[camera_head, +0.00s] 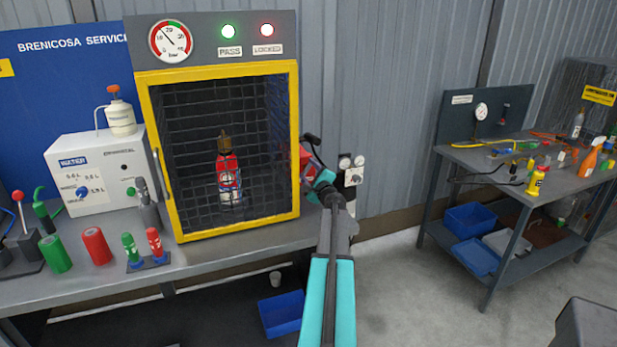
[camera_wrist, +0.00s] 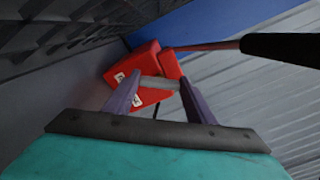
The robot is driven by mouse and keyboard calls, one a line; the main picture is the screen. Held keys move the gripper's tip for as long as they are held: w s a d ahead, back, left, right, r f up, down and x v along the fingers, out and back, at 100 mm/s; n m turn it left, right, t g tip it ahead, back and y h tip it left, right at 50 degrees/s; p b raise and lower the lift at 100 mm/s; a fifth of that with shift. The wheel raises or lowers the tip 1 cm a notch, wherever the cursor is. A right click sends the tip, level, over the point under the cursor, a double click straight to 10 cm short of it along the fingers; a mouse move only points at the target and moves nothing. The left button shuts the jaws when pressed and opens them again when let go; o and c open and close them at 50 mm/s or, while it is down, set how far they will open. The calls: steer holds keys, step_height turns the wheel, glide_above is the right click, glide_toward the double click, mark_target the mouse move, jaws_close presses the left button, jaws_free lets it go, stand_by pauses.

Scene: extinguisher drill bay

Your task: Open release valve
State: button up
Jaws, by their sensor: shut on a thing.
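The release valve is a red block (camera_head: 306,160) on the right side of the yellow-framed test cabinet (camera_head: 224,67). In the wrist view its red body (camera_wrist: 147,62) lies ahead of the fingers, with a red rod and black grip (camera_wrist: 282,47) reaching right. My gripper (camera_head: 322,180) is at the valve. In the wrist view my gripper (camera_wrist: 159,92) has its two purple fingers on either side of a short grey bar (camera_wrist: 160,83) at the valve. My arm partly hides the valve in the head view.
A red and white extinguisher (camera_head: 229,178) stands inside the closed mesh cabinet. Above are a gauge (camera_head: 170,41), a green PASS lamp (camera_head: 229,31) and a red LOCKED lamp (camera_head: 267,30). A cluttered bench (camera_head: 480,155) stands far right.

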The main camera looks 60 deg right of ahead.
steer(key=shift+n+b, duration=0.3)
steer(key=shift+b, duration=0.05)
steer(key=o, duration=1)
steer(key=shift+o, duration=0.2)
steer(key=shift+a, duration=0.1)
steer(key=shift+b+v, duration=1.45)
steer(key=shift+v, duration=5.4)
